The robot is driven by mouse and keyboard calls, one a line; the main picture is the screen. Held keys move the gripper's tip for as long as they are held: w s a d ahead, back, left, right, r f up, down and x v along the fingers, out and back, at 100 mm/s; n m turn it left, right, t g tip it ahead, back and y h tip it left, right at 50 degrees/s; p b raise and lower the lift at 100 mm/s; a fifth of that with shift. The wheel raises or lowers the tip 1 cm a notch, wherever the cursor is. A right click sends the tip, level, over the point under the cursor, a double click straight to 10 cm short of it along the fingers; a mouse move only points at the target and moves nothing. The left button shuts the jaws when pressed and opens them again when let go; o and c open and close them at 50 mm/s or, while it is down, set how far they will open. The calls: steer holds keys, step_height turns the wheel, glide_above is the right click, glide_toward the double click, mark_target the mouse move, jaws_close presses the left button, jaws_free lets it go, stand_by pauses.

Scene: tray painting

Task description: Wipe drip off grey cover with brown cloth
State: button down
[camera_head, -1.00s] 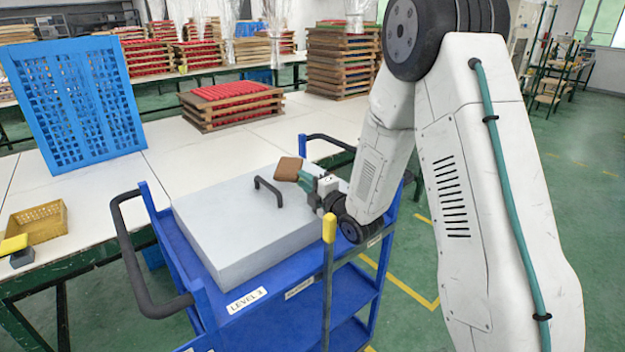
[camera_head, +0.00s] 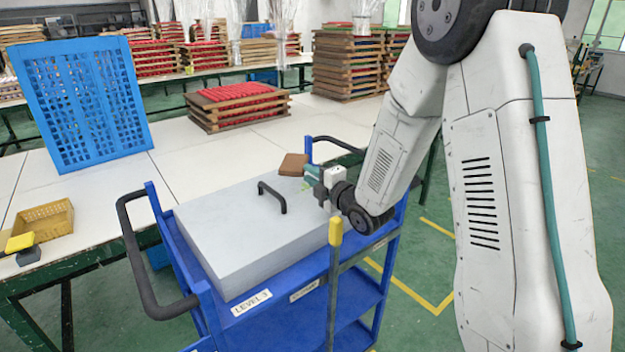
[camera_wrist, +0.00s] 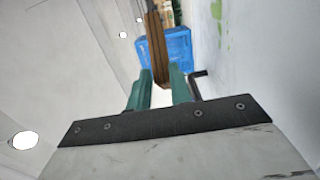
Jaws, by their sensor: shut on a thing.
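My gripper (camera_head: 311,171) is shut on a brown cloth (camera_head: 293,164). In the wrist view the cloth (camera_wrist: 154,48) stands edge-on between the teal fingers (camera_wrist: 160,88). The grey cover (camera_head: 230,228) lies on the blue cart, with a black handle (camera_head: 272,196) on its top. The cloth is at the cover's far right part, beyond the handle; I cannot tell whether it touches the surface. A green drip (camera_wrist: 217,14) shows on the cover at the top of the wrist view. In the head view only a faint green trace shows beside the gripper.
The blue cart (camera_head: 262,311) has black push handles and a yellow-topped post (camera_head: 335,232) close to my arm. A white table (camera_head: 110,200) behind it holds a blue crate (camera_head: 82,105), a yellow basket (camera_head: 45,218) and stacked trays (camera_head: 238,105).

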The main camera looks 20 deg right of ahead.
steer(key=shift+r, duration=0.1)
steer(key=shift+r, duration=1.45)
